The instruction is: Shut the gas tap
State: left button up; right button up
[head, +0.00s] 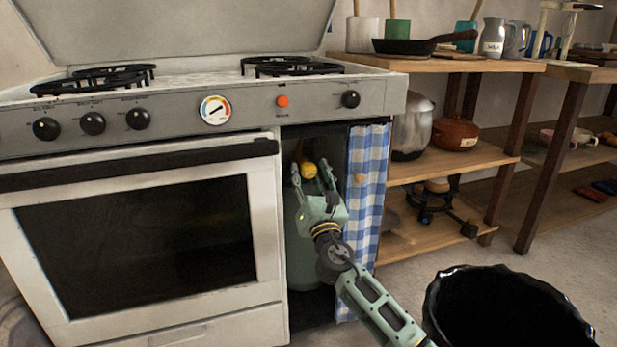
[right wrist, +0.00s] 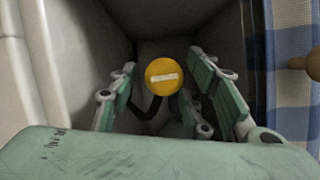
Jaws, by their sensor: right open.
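The gas tap is a round yellow knob (head: 308,170) in the narrow cabinet beside the oven, above a green gas bottle (head: 299,262). In the right wrist view the yellow knob (right wrist: 165,77) faces me, with a pale bar lying about level across it. My right gripper (head: 312,172) is open in the cabinet opening. Its fingers (right wrist: 160,88) stand left and right of the knob; I cannot tell whether they touch it. A dark hose (right wrist: 150,108) shows below the knob. My left gripper is out of view.
A blue checked curtain (head: 366,190) with a wooden knob (head: 360,178) hangs at the cabinet's right side. The oven door (head: 140,225) is shut on the left. A black bin (head: 510,310) stands at lower right. Wooden shelves (head: 445,160) with pots stand beyond the curtain.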

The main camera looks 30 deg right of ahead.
jog(key=shift+c, duration=0.4)
jog(key=c, duration=1)
